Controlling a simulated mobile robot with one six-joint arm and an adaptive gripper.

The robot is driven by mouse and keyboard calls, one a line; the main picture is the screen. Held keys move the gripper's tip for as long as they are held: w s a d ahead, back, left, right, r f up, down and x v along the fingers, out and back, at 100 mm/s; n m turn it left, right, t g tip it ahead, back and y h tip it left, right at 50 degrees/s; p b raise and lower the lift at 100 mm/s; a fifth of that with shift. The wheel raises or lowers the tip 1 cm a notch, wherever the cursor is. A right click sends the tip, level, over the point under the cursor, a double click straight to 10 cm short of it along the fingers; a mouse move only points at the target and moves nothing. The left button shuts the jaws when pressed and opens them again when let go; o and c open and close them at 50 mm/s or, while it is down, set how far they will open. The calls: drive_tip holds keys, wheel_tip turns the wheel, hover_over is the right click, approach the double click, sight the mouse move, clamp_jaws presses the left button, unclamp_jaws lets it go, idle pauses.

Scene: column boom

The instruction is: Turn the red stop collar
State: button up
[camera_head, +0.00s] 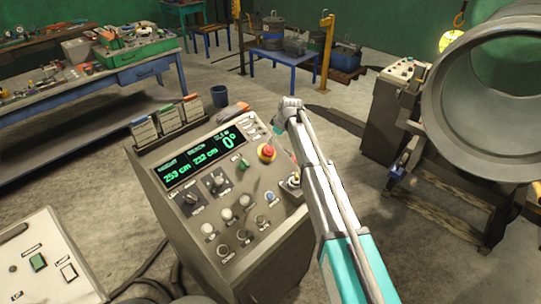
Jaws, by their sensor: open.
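The red stop collar (267,152) is a round red knob with a yellow-orange ring at its base. It stands on the sloped face of the grey control console (232,240), near its upper right edge. My arm comes in from the lower right and bends over at the wrist above the console's right side. My gripper (278,130) is small in this view and partly hidden by the wrist; it is open. It appears just above and right of the collar in the picture, and I see nothing held. I cannot tell the exact gap between them.
The console carries a green display (205,160), several knobs and a joystick (291,182) just below right of the collar. Tabbed cards (168,118) stand along its back edge. A large grey pipe (490,90) is at right. A white box (40,260) stands at lower left.

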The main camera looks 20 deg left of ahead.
sight(269, 150)
drive_tip(key=shift+b+x, duration=4.8)
drive_tip(key=shift+x, duration=0.8)
drive_tip(key=shift+r, duration=0.1)
